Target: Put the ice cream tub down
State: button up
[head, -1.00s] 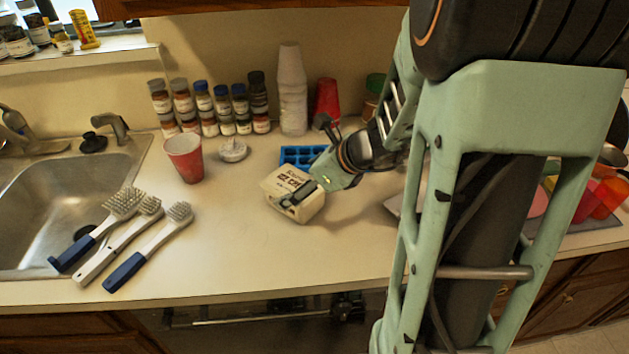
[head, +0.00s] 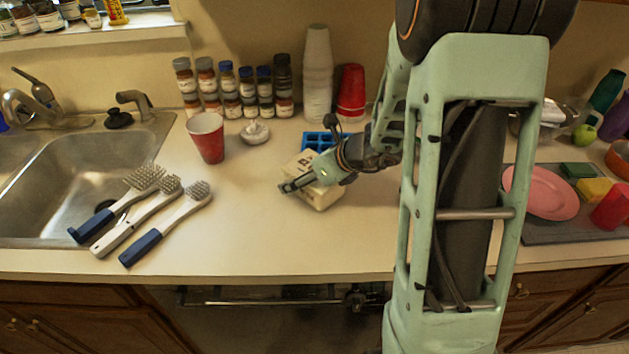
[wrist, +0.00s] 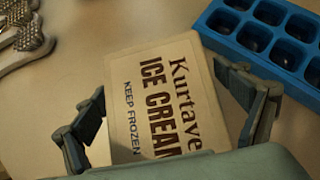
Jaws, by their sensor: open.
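The ice cream tub (head: 322,196) is a cream-coloured box with dark lettering on the counter (head: 270,235), in front of the blue ice tray. Its printed lid (wrist: 160,95) fills the middle of the wrist view. My gripper (head: 290,187) is at the tub, partly covering it in the head view. In the wrist view my gripper (wrist: 170,115) is open, with one finger on each side of the tub. A gap shows beside the left finger; I cannot tell whether the right finger touches. The tub's base is mostly hidden by my gripper.
A blue ice tray (head: 318,141) lies just behind the tub. A red cup (head: 207,138), a small white object (head: 255,132) and several brushes (head: 165,222) are to the left, near the sink (head: 70,185). Stacked white cups (head: 317,80) stand behind. The counter's front middle is clear.

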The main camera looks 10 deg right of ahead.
jog(key=shift+w+a+f, duration=0.15)
jog(key=shift+w+f, duration=0.1)
jog(key=shift+f, duration=0.1)
jog(key=c, duration=1.8)
jog(key=shift+r, duration=0.1)
jog(key=shift+c, duration=0.8)
jog(key=shift+r, duration=0.1)
